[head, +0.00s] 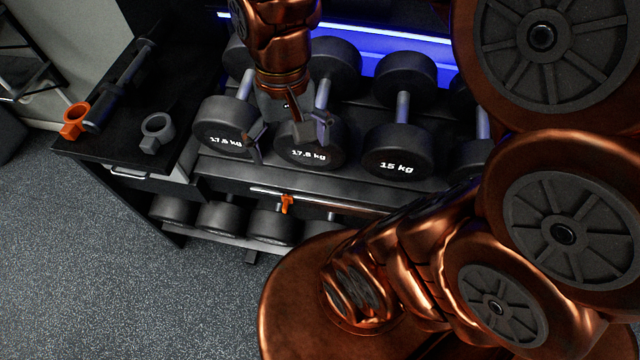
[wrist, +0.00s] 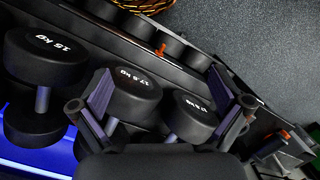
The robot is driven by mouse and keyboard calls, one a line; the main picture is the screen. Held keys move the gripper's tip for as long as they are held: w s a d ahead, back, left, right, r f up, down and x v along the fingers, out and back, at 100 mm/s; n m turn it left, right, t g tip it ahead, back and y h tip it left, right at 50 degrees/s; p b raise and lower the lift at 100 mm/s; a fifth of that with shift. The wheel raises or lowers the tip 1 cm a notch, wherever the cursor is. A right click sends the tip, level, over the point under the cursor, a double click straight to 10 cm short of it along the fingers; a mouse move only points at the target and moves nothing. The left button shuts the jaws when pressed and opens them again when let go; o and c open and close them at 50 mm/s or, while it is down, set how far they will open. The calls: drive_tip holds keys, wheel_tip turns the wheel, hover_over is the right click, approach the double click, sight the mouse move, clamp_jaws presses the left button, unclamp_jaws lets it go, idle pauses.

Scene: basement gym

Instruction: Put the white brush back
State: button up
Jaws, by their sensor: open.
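I cannot make out a white brush in either view. My gripper (head: 288,138) hangs over the dumbbell rack (head: 350,205) in the head view, above the dumbbells marked 17.5 kg (head: 310,150). Its two fingers are spread apart with nothing between them. In the wrist view my gripper (wrist: 162,106) also shows open fingers, with a 17.5 kg dumbbell (wrist: 135,97) beyond them. My arm hides part of the rack on the right in the head view.
A black cabinet top (head: 110,155) at the left holds a black-handled bar (head: 120,85), an orange collar (head: 75,120) and a grey collar (head: 158,130). An orange clip (head: 287,204) sits on the rack's front rail. The speckled floor (head: 90,270) at lower left is clear.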

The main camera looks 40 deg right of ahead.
drive_tip(key=s+f+n, duration=0.3)
drive_tip(key=s+f, duration=0.1)
drive_tip(key=s, duration=0.3)
drive_tip(key=shift+s+h, duration=0.25)
drive_tip(key=shift+h, duration=0.15)
drive_tip(key=shift+d, duration=0.1)
idle(0.6)
